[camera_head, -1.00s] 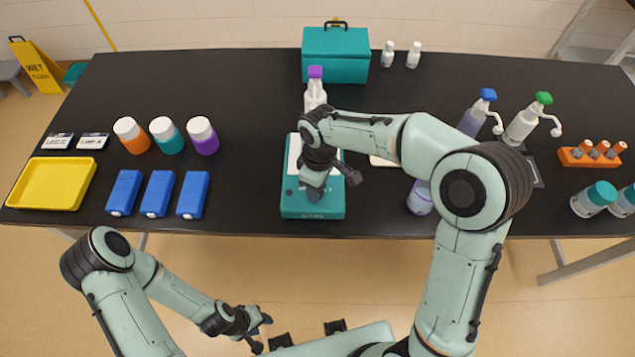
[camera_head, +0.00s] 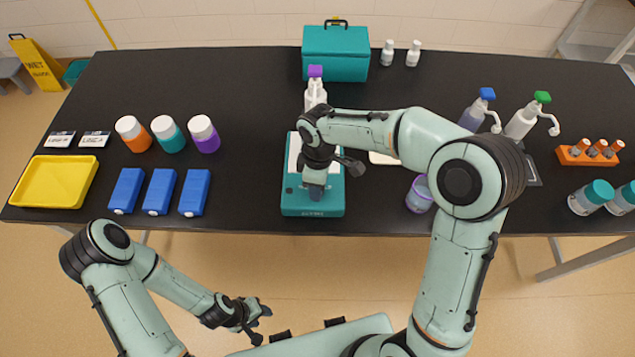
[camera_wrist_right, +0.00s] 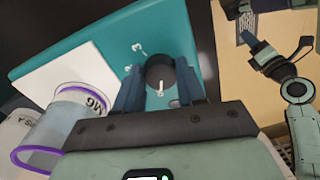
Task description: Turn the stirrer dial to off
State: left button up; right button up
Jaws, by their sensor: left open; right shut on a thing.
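The stirrer (camera_head: 312,210) is a teal box with a white top plate (camera_head: 294,152) near the table's front edge. In the right wrist view, its dark round dial (camera_wrist_right: 160,72) has a white pointer line toward the bottom of the picture, with small white marks beside it. My right gripper (camera_head: 314,193) points down over the front of the stirrer. Its fingers lie on either side of the dial and are shut on it. In the head view the gripper hides the dial. My left gripper (camera_head: 257,316) is open and empty, in front of the table.
A purple-capped bottle (camera_head: 315,94) stands behind the stirrer. A purple-rimmed clear container (camera_head: 419,195) stands to its right. A clear container with a purple rim (camera_wrist_right: 75,120) shows close by in the wrist view.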

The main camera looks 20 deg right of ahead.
jog(key=o, duration=1.1)
jog(key=shift+c, duration=0.2)
jog(key=shift+r, duration=0.1)
pick_arm(q)
jog(key=shift+w+r+p, duration=0.8)
jog(key=shift+w+r, duration=0.3)
pick_arm(e)
notch_tip(320, 180, up, 13)
jog(key=shift+w+d+r, duration=0.15)
jog(key=shift+w, duration=0.2)
